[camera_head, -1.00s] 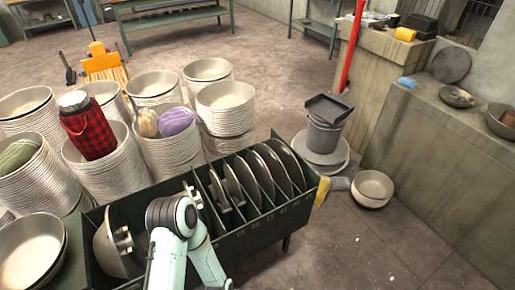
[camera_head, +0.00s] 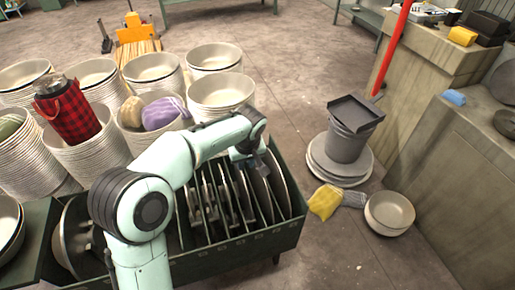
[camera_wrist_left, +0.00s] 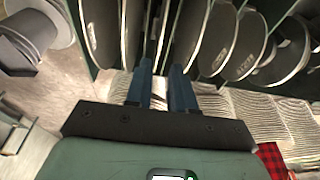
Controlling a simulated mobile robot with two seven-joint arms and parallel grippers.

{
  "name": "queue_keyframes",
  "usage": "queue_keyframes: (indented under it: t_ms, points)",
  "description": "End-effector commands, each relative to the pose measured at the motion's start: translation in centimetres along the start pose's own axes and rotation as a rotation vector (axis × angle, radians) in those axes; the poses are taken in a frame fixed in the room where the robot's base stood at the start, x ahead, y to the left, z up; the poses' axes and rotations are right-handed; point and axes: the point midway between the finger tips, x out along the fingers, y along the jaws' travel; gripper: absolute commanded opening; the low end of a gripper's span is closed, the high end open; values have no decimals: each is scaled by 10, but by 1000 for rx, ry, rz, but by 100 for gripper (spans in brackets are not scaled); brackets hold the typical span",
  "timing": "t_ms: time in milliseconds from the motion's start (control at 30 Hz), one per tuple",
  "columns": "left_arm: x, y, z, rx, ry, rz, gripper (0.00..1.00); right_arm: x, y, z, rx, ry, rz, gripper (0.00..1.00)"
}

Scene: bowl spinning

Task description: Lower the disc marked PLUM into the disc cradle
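The dark green slotted rack (camera_head: 240,248), which looks like the disc cradle, holds several grey discs on edge between dividers. My left gripper (camera_head: 254,162) is over its right half, above the disc tops. In the left wrist view my gripper's two blue fingers (camera_wrist_left: 161,72) are apart, pointing in among the discs; I cannot tell whether a disc edge lies between them. A large disc (camera_wrist_left: 101,30) is left of the fingers. Another disc (camera_wrist_left: 246,45) to their right bears faint lettering I cannot read. I cannot tell which disc is PLUM. My right gripper is out of view.
A grey bucket (camera_head: 345,143) on stacked discs, a yellow glove (camera_head: 325,201) and a bowl (camera_head: 389,211) are to the right. Front-right floor is open.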

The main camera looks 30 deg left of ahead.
Motion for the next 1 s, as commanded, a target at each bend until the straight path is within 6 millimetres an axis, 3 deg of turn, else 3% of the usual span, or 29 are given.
queue_keyframes:
  t_ms: [267,800,1000]
  points:
    - [11,0,1,1,-3,-2,23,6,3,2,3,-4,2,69]
    - [71,0,2,1,-3,-1,23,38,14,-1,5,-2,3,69]
    - [84,0,1,2,-3,-1,23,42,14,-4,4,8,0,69]
